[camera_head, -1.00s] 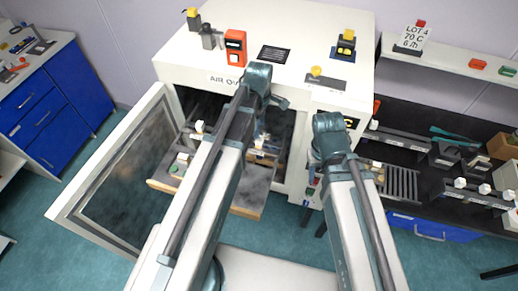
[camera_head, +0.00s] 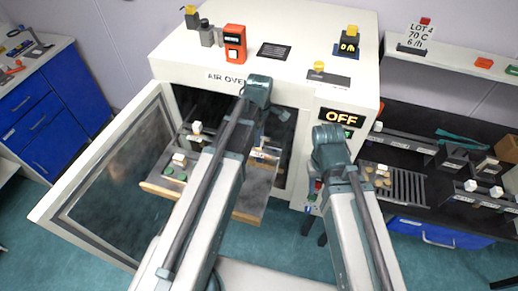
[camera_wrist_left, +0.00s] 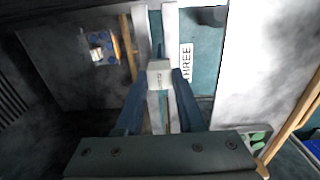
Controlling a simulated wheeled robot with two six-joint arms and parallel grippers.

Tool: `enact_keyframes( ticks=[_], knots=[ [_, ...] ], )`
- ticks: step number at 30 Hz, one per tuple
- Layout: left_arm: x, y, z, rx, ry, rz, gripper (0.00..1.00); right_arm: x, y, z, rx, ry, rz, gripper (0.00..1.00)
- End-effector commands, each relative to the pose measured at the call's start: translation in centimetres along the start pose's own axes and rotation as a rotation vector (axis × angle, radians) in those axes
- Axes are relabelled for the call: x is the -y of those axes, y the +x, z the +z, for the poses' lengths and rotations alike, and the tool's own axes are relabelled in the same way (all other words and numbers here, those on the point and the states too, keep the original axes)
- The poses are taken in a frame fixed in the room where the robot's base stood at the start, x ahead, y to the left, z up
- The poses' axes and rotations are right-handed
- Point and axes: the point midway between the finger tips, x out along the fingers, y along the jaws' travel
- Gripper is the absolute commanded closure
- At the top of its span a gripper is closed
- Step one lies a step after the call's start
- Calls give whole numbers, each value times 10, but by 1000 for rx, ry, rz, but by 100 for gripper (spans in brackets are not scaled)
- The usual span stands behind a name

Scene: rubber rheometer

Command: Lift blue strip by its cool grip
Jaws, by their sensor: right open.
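In the left wrist view, the white grip block (camera_wrist_left: 159,75) lies between the tips of my left gripper's blue fingers (camera_wrist_left: 160,92). The fingers flank it closely; whether they press on it is unclear. A small blue patch shows just past the block, but I cannot tell if it is the blue strip. In the head view, my left arm reaches down into the open oven (camera_head: 215,76), and its own links hide most of the gripper. My right gripper is not visible; its arm stands in front of the oven's right side.
A pulled-out tray (camera_head: 250,203) bears white blocks, one (camera_head: 196,127) left of my arm. The oven door (camera_head: 110,165) stands open at left. The oven panel (camera_head: 341,116) reads OFF. A right bench (camera_head: 400,150) holds racks. Blue pads (camera_wrist_left: 103,46) show in the wrist view.

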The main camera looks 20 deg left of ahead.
Motion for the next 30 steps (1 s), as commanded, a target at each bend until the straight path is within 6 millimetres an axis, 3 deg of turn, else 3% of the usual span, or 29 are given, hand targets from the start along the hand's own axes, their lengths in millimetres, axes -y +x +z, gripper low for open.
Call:
enact_keyframes(
  ticks=[1,4,14,30],
  knots=[
    [0,0,0,0,0,0,82,0,0,0,0,0,0,55],
    [0,0,0,0,0,0,100,0,0,0,0,0,0,55],
    [0,-7,0,0,0,0,100,-1,-7,0,0,1,0,55],
    [0,-53,0,0,0,0,100,-5,-53,3,0,9,-2,55]
  ],
)
